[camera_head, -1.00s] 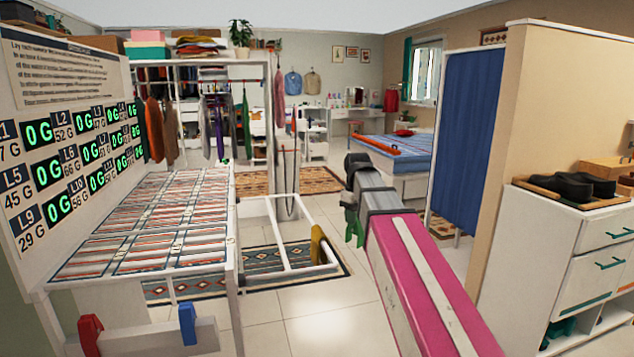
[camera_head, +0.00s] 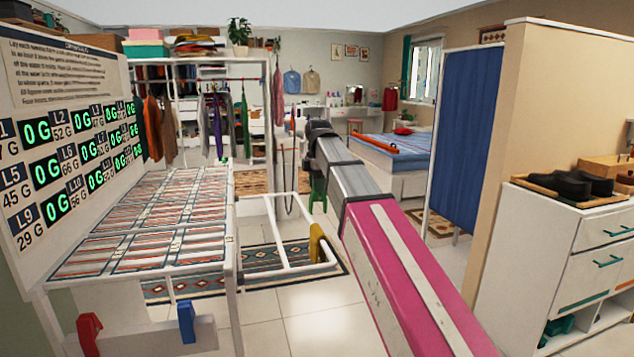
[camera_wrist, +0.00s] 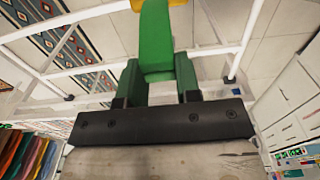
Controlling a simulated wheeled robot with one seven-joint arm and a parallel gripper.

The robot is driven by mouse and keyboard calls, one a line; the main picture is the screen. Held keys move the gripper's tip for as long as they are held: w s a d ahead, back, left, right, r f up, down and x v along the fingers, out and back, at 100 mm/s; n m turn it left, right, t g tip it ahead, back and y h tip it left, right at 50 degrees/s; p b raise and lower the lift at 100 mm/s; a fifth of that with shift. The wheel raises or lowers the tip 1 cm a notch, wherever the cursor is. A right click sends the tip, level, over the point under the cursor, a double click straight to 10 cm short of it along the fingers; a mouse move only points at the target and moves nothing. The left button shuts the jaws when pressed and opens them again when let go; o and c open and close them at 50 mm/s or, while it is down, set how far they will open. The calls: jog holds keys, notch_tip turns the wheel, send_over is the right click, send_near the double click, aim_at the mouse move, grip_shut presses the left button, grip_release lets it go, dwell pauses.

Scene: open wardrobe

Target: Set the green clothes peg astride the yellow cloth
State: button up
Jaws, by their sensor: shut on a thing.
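My gripper (camera_wrist: 157,84) is shut on the green clothes peg (camera_wrist: 155,42), which points away from it towards the top of the wrist view. In the head view the green peg (camera_head: 318,191) shows only partly, left of my forearm, and my gripper's fingers cannot be made out. The yellow cloth (camera_head: 316,243) hangs over the right-hand bar of a low white frame, below and near the peg in the picture. A yellow patch shows at the top edge of the wrist view, just beyond the peg; whether they touch cannot be told.
The white rack frame (camera_head: 270,271) stands on a patterned rug. A slatted table (camera_head: 235,262) with a display board is at left. A red peg (camera_head: 89,334) and a blue peg (camera_head: 186,322) sit on a front board. A blue screen (camera_head: 466,135) and white cabinet (camera_head: 552,235) stand right.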

jog(key=shift+f, duration=4.8)
jog(key=o, duration=1)
notch_tip(320, 180, up, 11)
jog(key=shift+d+f, duration=0.1)
jog(key=shift+d, duration=0.05)
